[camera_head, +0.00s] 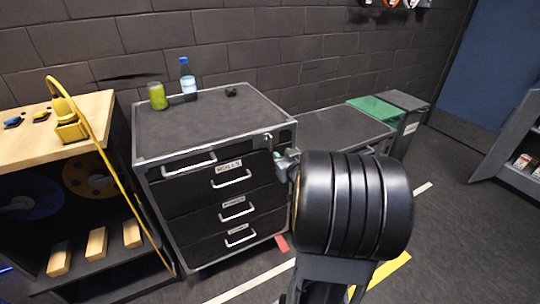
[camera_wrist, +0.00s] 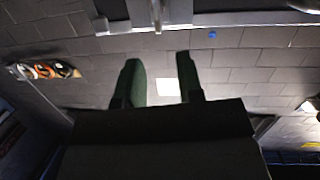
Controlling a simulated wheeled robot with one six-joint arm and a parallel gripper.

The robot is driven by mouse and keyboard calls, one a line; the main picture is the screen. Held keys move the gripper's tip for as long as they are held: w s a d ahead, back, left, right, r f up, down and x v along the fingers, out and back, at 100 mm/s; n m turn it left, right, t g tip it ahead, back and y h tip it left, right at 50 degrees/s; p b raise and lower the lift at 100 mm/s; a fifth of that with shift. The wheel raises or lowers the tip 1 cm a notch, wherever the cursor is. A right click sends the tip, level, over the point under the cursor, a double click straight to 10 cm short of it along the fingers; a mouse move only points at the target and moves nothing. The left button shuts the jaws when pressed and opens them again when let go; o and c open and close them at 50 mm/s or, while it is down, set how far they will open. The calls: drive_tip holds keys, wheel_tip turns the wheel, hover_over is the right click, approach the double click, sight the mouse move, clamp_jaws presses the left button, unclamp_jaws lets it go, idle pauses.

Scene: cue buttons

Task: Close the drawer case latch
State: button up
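The drawer case (camera_head: 150,146) is a dark cabinet with grey metal edges and several labelled drawers with pale handles. A small metal piece that looks like the latch (camera_head: 268,138) is at the upper right of its front; whether it is open or closed is too small to tell. My gripper (camera_head: 281,157) is just below and right of it, close to the case's front right edge, partly hidden behind my arm. In the wrist view my gripper (camera_wrist: 162,68) has two dark green fingers standing apart with nothing between them. A metal edge with a small protruding part (camera_wrist: 157,16) lies beyond the fingertips.
A green can (camera_head: 157,96), a blue-capped bottle (camera_head: 187,78) and a small dark object (camera_head: 231,91) stand on the case. A lower grey cabinet (camera_head: 335,125) stands at right. Floor at right is clear.

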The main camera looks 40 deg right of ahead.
sight(271, 143)
drive_tip(key=w+d+b, duration=0.1)
drive_tip(key=w, duration=0.3)
drive_tip(key=w+d+f+t+y, duration=0.1)
drive_tip(key=w, duration=0.3)
drive_tip(key=w+d+f+t+b, duration=0.1)
drive_tip(key=w, duration=0.3)
drive_tip(key=shift+d+f+b, duration=0.15)
drive_tip(key=shift+d+b, duration=0.05)
drive_tip(key=shift+b, duration=0.1)
clamp_jaws()
